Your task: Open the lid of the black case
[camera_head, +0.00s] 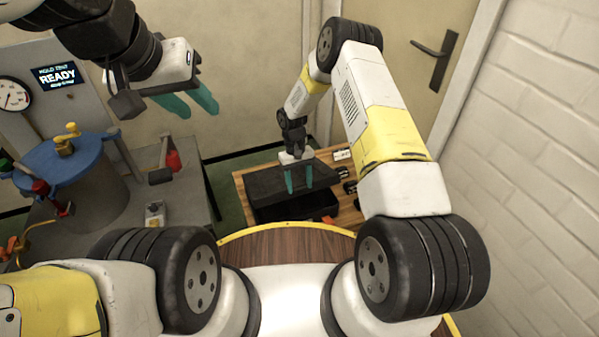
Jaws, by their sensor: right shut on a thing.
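The black case (280,213) stands on a wooden surface at the lower middle of the view. Its lid (265,183) shows as a dark flat slab over the case body. How far the lid stands open is hard to tell at this distance. My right gripper (299,188) reaches down to the case, its two teal fingers at the lid, shut on it. My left gripper (200,108) is up at the upper left, far from the case. Its teal fingers are apart with nothing between them.
A grey bench at the left holds a blue-topped cylinder (60,160), a red-handled tool (172,160) and a gauge panel with a READY screen (55,76). Small items (342,155) lie beside the case. A door and a white brick wall (540,150) bound the right.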

